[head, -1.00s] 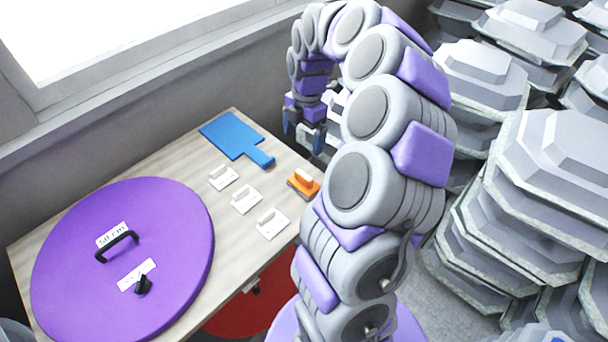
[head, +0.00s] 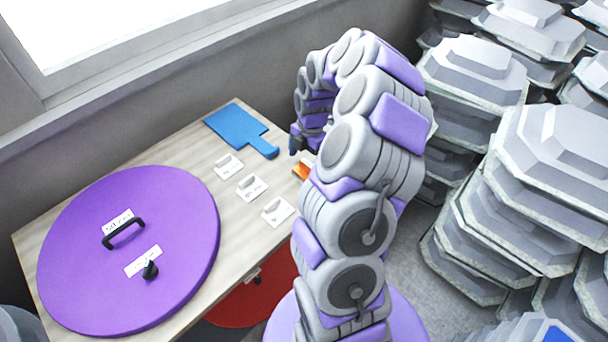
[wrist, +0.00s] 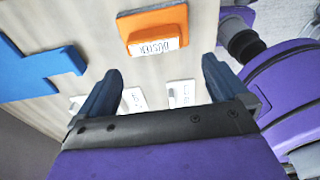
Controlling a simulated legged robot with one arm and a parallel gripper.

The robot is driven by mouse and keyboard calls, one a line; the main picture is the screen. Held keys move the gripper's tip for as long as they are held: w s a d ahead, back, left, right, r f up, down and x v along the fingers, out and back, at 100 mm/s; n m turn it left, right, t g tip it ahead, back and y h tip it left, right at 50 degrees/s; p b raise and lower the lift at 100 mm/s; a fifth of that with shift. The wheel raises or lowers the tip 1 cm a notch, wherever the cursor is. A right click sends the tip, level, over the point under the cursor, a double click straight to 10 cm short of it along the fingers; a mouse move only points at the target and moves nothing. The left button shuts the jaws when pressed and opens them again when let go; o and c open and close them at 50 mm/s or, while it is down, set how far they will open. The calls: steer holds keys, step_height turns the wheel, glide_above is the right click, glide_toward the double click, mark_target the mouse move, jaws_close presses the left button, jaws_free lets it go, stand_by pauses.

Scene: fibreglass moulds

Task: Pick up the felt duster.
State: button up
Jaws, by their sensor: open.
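The felt duster is an orange block (wrist: 152,20) with a white label that looks like "DUSTER". In the wrist view it lies on the wooden table at top centre, beyond my fingertips. In the head view the duster (head: 301,168) shows only as an orange bit at the table's right edge, mostly hidden by my arm. My gripper (wrist: 160,82) is open, with its two dark fingers apart and nothing between them. In the head view my gripper (head: 297,143) hangs over the table's right side, partly hidden by my arm.
A blue paddle-shaped board (head: 235,130) lies at the back of the wooden table (head: 190,152). Three small white labelled pieces (head: 252,187) lie in a row beside the duster. A large purple disc (head: 80,235) with a black handle covers the front left. Stacked grey moulds (head: 540,180) stand to the right.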

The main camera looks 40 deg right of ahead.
mark_target(311, 163)
steer(key=d+f, duration=0.1)
steer(key=f, duration=0.1)
steer(key=d+f, duration=0.2)
steer(key=f, duration=0.1)
steer(key=shift+w+d+f, duration=0.15)
steer(key=shift+w+f, duration=0.1)
steer(key=shift+f, duration=0.05)
steer(key=shift+a+r, duration=0.25)
steer(key=shift+a, duration=0.95)
steer(key=shift+c, duration=0.7)
steer(key=shift+a+r, duration=0.1)
steer(key=shift+a, duration=0.25)
steer(key=shift+c, duration=0.7)
steer(key=c, duration=0.3)
steer(key=shift+d+f, duration=0.2)
steer(key=shift+d, duration=0.9)
steer(key=c, duration=0.5)
steer(key=shift+o, duration=0.2)
steer(key=shift+s+a, duration=0.1)
